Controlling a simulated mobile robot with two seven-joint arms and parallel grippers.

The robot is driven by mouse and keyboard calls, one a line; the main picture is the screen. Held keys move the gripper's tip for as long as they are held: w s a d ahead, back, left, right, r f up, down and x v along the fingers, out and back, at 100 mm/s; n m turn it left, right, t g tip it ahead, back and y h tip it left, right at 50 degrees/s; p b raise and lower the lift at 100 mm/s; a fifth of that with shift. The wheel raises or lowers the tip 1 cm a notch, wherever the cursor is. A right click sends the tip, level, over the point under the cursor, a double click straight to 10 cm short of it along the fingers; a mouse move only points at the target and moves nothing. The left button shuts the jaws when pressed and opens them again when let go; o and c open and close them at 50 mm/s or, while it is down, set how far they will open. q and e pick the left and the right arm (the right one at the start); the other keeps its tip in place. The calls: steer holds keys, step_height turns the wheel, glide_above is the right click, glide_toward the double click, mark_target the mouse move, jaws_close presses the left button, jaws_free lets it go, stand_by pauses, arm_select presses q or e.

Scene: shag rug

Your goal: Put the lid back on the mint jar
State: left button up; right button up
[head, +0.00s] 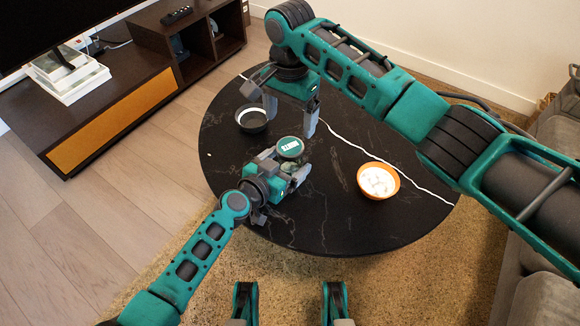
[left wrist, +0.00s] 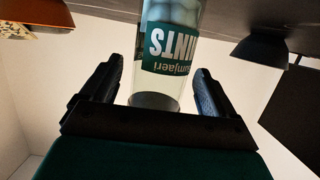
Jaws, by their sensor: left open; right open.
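The mint jar shows upside down in the left wrist view (left wrist: 170,45), clear with a teal MINTS label. It stands between the fingers of my left gripper (head: 284,168), which is open around it. A round green lid with a white patch (head: 289,147) shows at the jar's top in the head view. It appears to rest on the jar, but I cannot tell whether it is fully seated. The jar's body is mostly hidden by my left gripper. My right gripper (head: 290,115) is open and empty, fingers down, just beyond the jar.
The round black table (head: 345,220) has white veins. The table between the orange bowl and the front edge is clear.

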mark_target(290, 146)
arm_select(q)
steer(key=shift+c, duration=0.3)
jaws_close()
arm_select(e)
steer(key=n, duration=0.4)
steer(key=shift+a+n, duration=0.15)
steer(key=shift+n, duration=0.15)
steer(key=n, duration=0.5)
steer(key=shift+r, duration=0.1)
steer(key=n, duration=0.3)
steer(key=shift+n, duration=0.3)
steer(key=n, duration=0.4)
steer(key=shift+n, duration=0.4)
steer(key=shift+f, duration=0.2)
steer(key=shift+f, duration=3.95)
